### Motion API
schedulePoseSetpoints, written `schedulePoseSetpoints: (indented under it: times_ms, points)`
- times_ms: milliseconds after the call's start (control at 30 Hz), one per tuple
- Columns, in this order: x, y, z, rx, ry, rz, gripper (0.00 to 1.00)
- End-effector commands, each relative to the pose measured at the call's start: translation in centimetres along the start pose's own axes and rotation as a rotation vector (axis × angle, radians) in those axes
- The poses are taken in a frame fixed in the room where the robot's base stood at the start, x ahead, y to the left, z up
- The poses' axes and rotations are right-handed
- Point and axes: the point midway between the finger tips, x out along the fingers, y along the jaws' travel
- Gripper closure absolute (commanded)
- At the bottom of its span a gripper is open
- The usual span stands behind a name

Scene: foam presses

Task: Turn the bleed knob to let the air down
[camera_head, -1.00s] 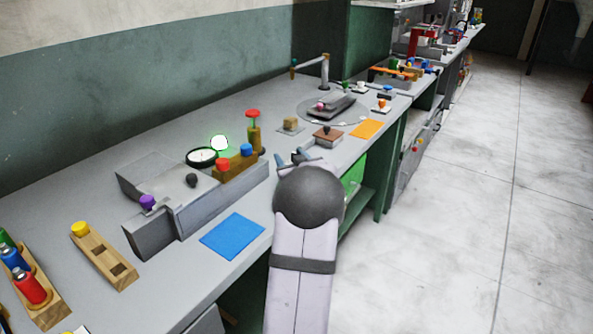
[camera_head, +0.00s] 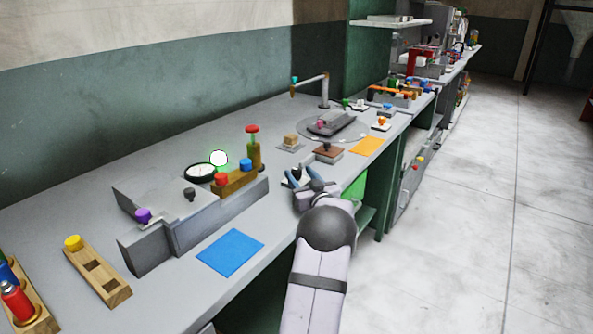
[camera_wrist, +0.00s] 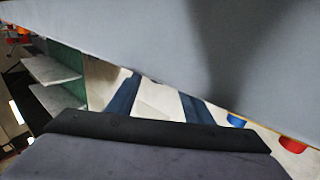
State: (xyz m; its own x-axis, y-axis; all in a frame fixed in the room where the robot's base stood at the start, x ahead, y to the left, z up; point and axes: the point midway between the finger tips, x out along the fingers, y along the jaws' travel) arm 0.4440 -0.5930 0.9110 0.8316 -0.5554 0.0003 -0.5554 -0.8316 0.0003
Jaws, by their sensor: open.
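A grey press unit (camera_head: 220,211) stands on the bench. It has a purple knob (camera_head: 143,215) at its left end, a small black knob (camera_head: 190,194) on top and a round dial gauge (camera_head: 200,172) behind. A wooden block at its right end carries a red knob (camera_head: 221,179) and a blue knob (camera_head: 246,164). I cannot tell which is the bleed knob. My gripper (camera_head: 302,176) is open and empty, right of the unit near the bench edge. Its blue fingers (camera_wrist: 160,102) are apart in the wrist view, with a blue knob (camera_wrist: 236,121) and a red knob (camera_wrist: 292,144) at lower right.
A lit green-rimmed lamp (camera_head: 218,158) and a red-topped olive post (camera_head: 253,146) stand behind the block. A blue mat (camera_head: 231,252) lies in front. A wooden rack (camera_head: 98,272) is at left. A brown block (camera_head: 328,151) and orange mat (camera_head: 367,146) lie beyond my gripper.

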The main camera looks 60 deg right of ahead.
Motion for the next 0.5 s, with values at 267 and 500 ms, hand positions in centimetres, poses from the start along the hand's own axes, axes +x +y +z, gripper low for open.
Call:
schedulePoseSetpoints:
  times_ms: [267, 500]
  points:
    - [2.6, -0.1, 0.0, 0.000, 0.000, -0.001, 0.54]
    - [3.3, 0.0, 0.1, 0.001, -0.001, 0.000, 0.54]
